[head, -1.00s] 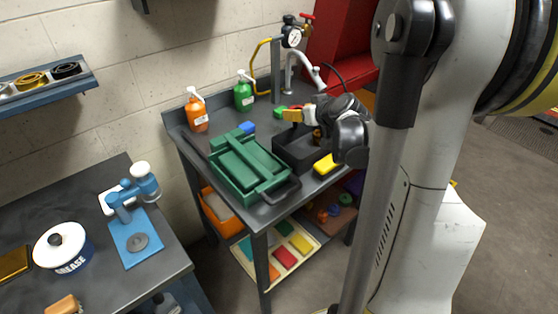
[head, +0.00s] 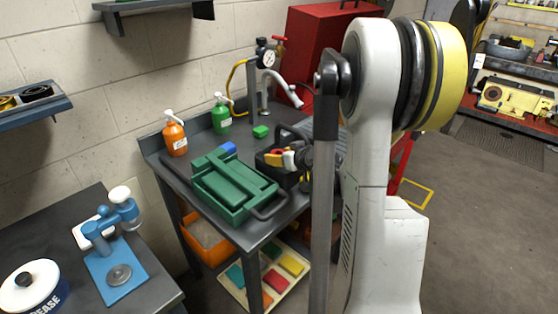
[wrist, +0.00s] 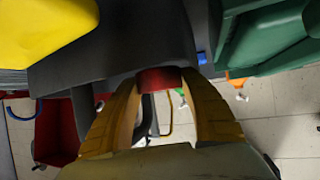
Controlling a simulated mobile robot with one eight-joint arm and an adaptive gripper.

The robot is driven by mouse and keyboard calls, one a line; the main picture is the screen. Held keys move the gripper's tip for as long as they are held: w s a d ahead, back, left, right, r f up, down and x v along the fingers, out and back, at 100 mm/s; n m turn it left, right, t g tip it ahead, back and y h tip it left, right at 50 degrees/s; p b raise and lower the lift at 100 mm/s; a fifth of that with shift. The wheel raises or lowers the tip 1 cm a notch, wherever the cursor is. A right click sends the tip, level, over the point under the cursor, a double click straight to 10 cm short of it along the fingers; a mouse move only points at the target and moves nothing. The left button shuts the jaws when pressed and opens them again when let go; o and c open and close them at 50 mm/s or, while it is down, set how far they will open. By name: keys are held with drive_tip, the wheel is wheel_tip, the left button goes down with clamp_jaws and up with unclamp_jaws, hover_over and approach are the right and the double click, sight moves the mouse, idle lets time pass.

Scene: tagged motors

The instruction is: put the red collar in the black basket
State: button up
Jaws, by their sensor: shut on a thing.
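The red collar (wrist: 158,80) is between the two yellow fingertips of my gripper (wrist: 160,88) in the wrist view. My gripper is shut on it. In the head view my gripper (head: 273,158) is at the black basket (head: 263,169), with its fingertips over the basket's left part. In the wrist view the dark basket (wrist: 125,45) lies just beyond the fingertips and the collar. My gripper and arm hide much of the basket in the head view. I cannot tell whether the collar touches the basket.
A green block (head: 261,131), green bottle (head: 221,116) and orange bottle (head: 175,137) stand further back. A yellow thing (wrist: 40,25) is close to the basket in the wrist view.

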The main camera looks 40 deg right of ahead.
drive_tip(key=shift+s+a+f+b, duration=0.1)
drive_tip(key=shift+a+f+b, duration=0.05)
drive_tip(key=shift+f+b, duration=0.4)
